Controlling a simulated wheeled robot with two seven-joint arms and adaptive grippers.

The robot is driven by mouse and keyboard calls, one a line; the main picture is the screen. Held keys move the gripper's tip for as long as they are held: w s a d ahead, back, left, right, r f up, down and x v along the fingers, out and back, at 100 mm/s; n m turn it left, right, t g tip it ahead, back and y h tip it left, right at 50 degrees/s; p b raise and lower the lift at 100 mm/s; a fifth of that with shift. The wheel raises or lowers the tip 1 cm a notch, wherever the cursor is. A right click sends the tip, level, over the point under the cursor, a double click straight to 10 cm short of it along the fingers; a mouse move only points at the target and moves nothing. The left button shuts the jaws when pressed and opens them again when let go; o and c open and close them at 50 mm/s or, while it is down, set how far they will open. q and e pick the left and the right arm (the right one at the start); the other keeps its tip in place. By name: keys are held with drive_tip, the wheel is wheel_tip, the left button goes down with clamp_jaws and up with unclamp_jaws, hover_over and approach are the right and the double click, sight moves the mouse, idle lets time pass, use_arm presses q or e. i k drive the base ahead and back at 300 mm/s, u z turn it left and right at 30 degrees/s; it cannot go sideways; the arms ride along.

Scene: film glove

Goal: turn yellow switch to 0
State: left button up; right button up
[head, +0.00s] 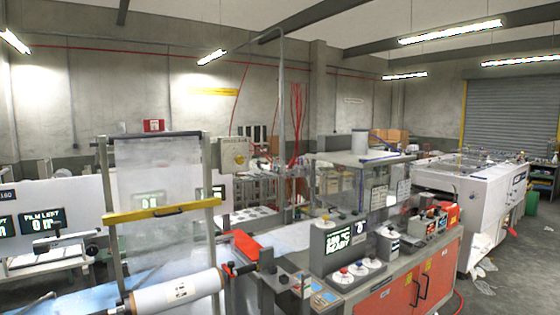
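A beige box (233,154) is mounted on a post to the right of the clear film frame. A round yellow switch (240,158) sits on its front. The lettering above the switch is too small to read surely, and I cannot tell which position the switch points to. Neither of my grippers can be made out in the head view. Nothing is seen touching the switch.
A frame with a yellow bar (160,211) and clear film stands left of the box, above a white film roll (178,291). A machine bench with red doors (400,294) fills the lower right. A white machine (470,200) stands behind. Open floor shows at far right.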

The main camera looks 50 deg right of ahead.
sight(239, 160)
drive_tip(key=z, duration=1.4)
drive_tip(key=k, duration=0.55)
drive_tip(key=u, duration=0.55)
drive_tip(key=i, duration=1.8)
drive_tip(key=z, duration=0.45)
